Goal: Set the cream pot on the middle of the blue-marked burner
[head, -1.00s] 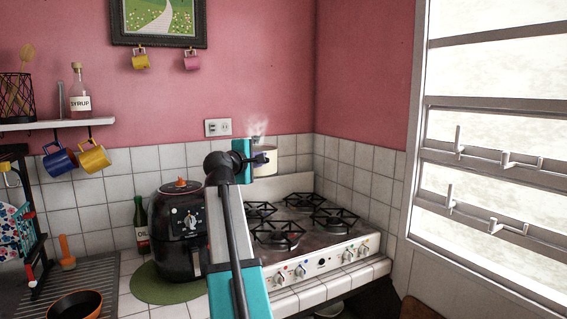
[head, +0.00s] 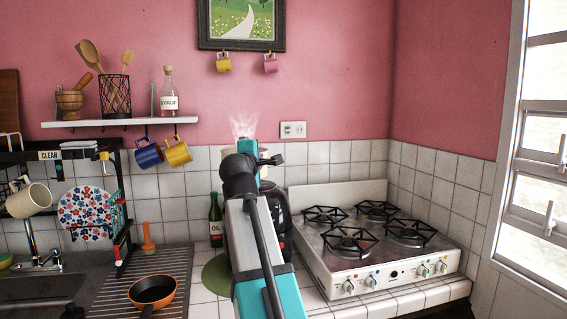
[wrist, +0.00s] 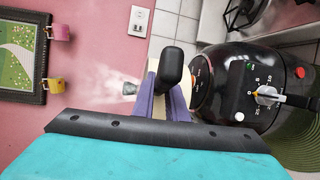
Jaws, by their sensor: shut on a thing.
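My gripper (wrist: 163,92) is shut on the black handle (wrist: 172,64) of the cream pot. A strip of the cream pot (wrist: 181,103) shows behind the fingers in the wrist view, with steam beside it. In the head view my gripper (head: 266,159) is raised in front of the back wall, left of the stove (head: 325,262). The stove has several black burners, all empty. Small coloured marks sit by its front knobs; I cannot tell which burner is the blue-marked one.
A black air fryer (wrist: 238,90) stands on the counter close to the held pot in the wrist view. An oil bottle (head: 215,220) stands left of my arm. A dish rack, an orange pan (head: 153,290) and a wall shelf (head: 120,122) are further left.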

